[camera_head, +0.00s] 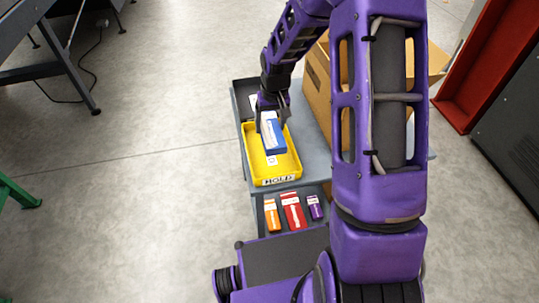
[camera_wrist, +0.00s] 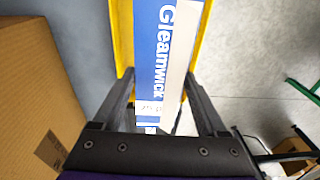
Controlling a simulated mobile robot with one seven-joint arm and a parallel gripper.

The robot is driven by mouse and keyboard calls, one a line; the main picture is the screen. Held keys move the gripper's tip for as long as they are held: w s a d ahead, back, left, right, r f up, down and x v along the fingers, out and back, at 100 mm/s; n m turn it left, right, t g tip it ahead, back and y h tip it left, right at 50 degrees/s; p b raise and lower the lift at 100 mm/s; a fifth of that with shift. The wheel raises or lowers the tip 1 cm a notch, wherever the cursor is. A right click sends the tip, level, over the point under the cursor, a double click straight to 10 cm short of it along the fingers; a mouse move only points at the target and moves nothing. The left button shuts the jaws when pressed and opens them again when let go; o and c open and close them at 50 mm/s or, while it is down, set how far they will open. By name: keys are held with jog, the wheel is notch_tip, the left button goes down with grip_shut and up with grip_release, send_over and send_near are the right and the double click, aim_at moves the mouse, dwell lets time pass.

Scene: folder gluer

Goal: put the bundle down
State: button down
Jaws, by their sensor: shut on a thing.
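The bundle (camera_head: 272,143) is a blue and white block of flat cartons, marked "Gleamwick" in the wrist view (camera_wrist: 148,40). My gripper (camera_head: 272,110) is shut on its upper end; the fingers stand on either side of it in the wrist view (camera_wrist: 158,85). The bundle hangs tilted over or inside a yellow tray (camera_head: 290,180), whose walls also show on both sides of it in the wrist view (camera_wrist: 122,30). I cannot tell whether its lower end touches the tray floor.
The tray stands on a grey cart (camera_head: 308,150). A large cardboard box (camera_head: 318,85) is close to the right of the tray. A black bin (camera_head: 241,98) lies behind it. A lower shelf holds orange (camera_head: 271,215), red (camera_head: 292,211) and purple (camera_head: 315,207) packs. The floor left is open.

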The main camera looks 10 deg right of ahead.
notch_tip(320, 180, down, 10)
jog(key=shift+r+b, duration=0.2)
jog(key=shift+b, duration=0.55)
jog(key=shift+f, duration=0.1)
jog(key=shift+f, duration=0.15)
grip_release()
jog(key=shift+r, duration=0.2)
jog(key=r, duration=0.4)
jog(key=s+r+p, duration=0.1)
jog(key=r, duration=0.3)
jog(key=r+p, duration=0.1)
jog(key=r, duration=0.3)
jog(key=shift+s+d, duration=0.15)
jog(key=shift+d, duration=0.15)
